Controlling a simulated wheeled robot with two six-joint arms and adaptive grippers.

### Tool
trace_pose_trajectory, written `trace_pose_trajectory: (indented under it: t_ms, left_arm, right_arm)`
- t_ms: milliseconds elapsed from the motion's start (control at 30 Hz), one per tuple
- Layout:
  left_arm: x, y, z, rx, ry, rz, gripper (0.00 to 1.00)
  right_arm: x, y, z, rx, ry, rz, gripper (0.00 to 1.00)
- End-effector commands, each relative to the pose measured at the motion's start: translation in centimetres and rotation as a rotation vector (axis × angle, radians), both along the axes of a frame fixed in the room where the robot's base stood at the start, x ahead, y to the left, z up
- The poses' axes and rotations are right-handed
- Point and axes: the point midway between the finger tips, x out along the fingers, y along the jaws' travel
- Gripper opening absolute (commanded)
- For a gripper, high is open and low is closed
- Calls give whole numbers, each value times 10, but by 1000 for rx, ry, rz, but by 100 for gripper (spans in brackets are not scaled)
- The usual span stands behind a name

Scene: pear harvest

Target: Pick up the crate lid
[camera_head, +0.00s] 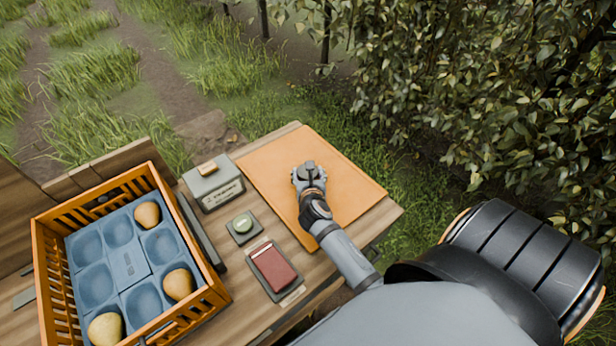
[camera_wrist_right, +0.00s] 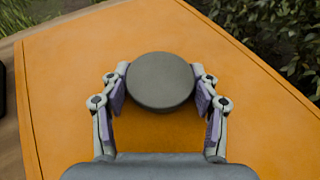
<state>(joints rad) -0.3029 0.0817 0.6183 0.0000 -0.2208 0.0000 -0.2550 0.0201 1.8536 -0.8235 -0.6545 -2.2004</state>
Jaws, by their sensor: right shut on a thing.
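The crate lid (camera_head: 265,165) is a flat orange panel lying at the right end of the wooden table. It fills most of the right wrist view (camera_wrist_right: 60,100), where its round grey knob (camera_wrist_right: 160,82) stands in the middle. My right gripper (camera_head: 306,172) is over the knob and shut on it, with one purple-padded finger on each side (camera_wrist_right: 160,95). The orange crate (camera_head: 200,305) stands open at the left, with a blue tray insert (camera_head: 125,265) and several pears inside. My left gripper is not in view.
Leafy trees (camera_head: 470,110) rise close to the right. Grass lies behind the table.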

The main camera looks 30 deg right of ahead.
Motion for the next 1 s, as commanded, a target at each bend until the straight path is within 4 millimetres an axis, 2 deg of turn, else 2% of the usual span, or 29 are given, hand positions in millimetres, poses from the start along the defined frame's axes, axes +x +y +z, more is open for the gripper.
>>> trace_pose_trajectory:
  t_ms: [167, 400, 600, 733, 1000]
  left_arm:
    - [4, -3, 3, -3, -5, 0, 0]
    - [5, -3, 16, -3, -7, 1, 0]
    - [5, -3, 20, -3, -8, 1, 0]
    - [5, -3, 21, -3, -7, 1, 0]
    - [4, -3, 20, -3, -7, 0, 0]
  right_arm:
    - [0, 0, 7, -1, -1, -1, 18]
    - [1, 0, 61, -1, -6, -1, 18]
    - [1, -1, 94, -1, -4, -3, 18]
    - [0, 0, 101, -1, -2, -1, 18]
    - [0, 0, 101, -1, -2, -1, 18]
